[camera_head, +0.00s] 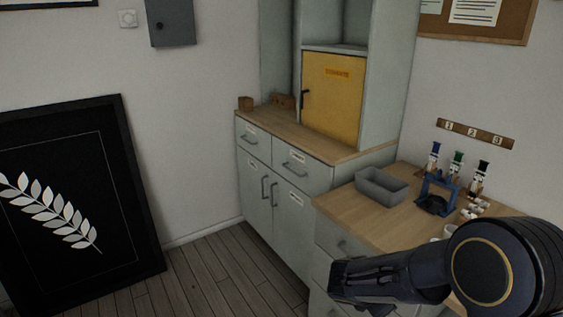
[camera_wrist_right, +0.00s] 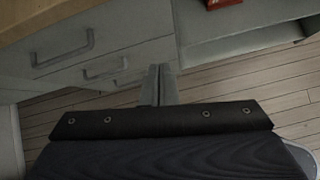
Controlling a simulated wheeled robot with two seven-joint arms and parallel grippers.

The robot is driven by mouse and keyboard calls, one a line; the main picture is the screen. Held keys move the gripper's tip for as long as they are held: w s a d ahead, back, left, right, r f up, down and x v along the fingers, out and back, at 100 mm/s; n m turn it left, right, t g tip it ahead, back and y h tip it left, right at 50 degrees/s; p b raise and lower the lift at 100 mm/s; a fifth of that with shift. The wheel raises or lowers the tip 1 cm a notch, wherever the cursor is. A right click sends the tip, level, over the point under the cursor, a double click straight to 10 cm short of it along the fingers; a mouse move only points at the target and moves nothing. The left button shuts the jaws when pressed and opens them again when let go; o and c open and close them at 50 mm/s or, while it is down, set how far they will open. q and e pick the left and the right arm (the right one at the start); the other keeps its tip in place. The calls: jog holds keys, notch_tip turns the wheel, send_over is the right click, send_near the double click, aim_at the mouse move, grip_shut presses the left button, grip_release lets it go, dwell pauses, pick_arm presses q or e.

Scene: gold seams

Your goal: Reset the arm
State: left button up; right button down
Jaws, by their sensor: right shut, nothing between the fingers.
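My right arm (camera_head: 390,277) reaches in from the lower right in the head view, in front of the lower counter. In the right wrist view my right gripper (camera_wrist_right: 160,84) has its two fingers together with nothing between them. It points toward the drawer fronts (camera_wrist_right: 75,60) and the wooden floor (camera_wrist_right: 230,95), apart from both. My left gripper is not in either view.
The lower counter (camera_head: 340,205) holds a grey bin (camera_head: 382,186), a blue stand (camera_head: 437,194) and several small bottles. A cabinet with a yellow door (camera_head: 332,97) stands behind. A black framed leaf picture (camera_head: 120,200) leans at left. Floor (camera_head: 215,285) is clear.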

jog(key=s+r+m+g+y+p, duration=0.2)
jog(key=s+r+m+y+p, duration=0.35)
jog(key=s+r+m, duration=0.6)
jog(key=s+a+r+m+t+y+p, duration=0.1)
jog(key=s+a+r+m+t+y, duration=0.1)
jog(key=s+m, duration=0.4)
jog(key=s+a+r+m+t+y+p, duration=0.1)
jog(key=s+a+r+m+y+p, duration=0.1)
jog(key=s+a+r+m, duration=0.3)
jog(key=shift+s+r+m+t+y, duration=0.45)
jog(key=shift+s+y, duration=0.25)
jog(key=shift+y, duration=0.15)
